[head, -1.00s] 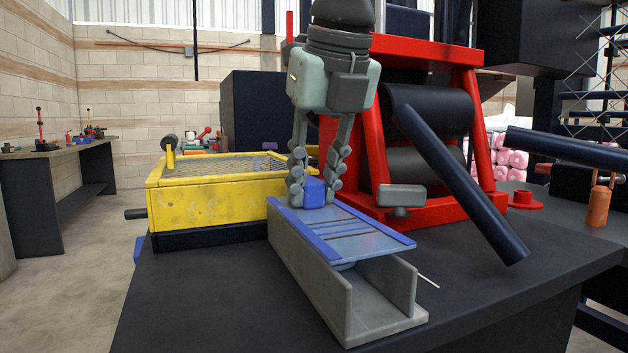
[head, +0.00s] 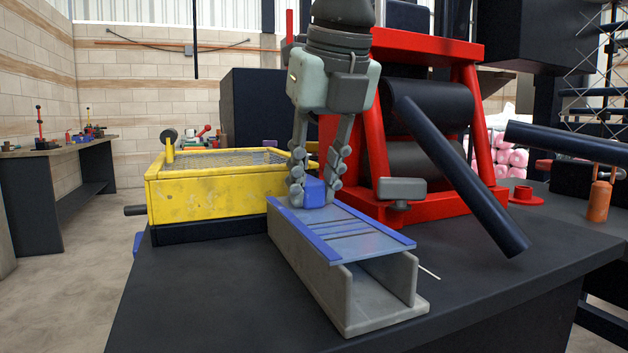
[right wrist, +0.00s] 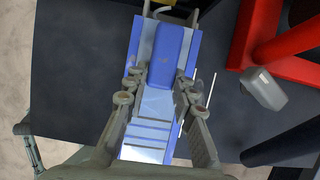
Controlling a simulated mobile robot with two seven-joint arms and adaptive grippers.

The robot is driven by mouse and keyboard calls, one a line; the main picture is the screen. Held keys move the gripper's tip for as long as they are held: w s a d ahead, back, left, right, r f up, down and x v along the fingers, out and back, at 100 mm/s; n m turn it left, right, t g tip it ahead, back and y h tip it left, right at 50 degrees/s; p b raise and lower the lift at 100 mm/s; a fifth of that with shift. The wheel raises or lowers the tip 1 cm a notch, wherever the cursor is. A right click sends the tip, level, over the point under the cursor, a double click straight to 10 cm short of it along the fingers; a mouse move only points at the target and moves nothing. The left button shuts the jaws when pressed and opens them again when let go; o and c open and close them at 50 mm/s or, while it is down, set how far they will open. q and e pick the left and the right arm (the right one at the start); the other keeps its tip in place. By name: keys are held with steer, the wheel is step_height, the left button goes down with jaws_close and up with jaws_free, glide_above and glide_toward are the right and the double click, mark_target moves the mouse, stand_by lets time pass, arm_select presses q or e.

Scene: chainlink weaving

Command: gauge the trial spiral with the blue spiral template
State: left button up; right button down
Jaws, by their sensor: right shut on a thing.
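The blue spiral template (head: 375,238) is a flat plate with raised side rails, cross slots and a blue block handle (head: 316,190). It lies along the top of a grey open-ended channel (head: 378,315). My right gripper (head: 315,197) points down with its fingers on both sides of the handle, shut on it. The right wrist view shows the template (right wrist: 150,125) below, with the handle (right wrist: 170,55) between the fingertips (right wrist: 158,80). I cannot make out the trial spiral; the plate covers much of the channel. My left gripper is not in view.
A yellow tray (head: 215,202) stands left of the channel. A red frame with dark rollers (head: 430,105) stands behind, a grey block (head: 402,190) before it. A thin white rod (head: 429,272) lies right of the channel. The dark bench (head: 200,300) is clear at the front left.

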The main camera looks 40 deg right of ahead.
mark_target(330, 220)
steer(key=c, duration=1.2)
jaws_free()
steer(key=v, duration=1.2)
steer(key=shift+f, duration=0.1)
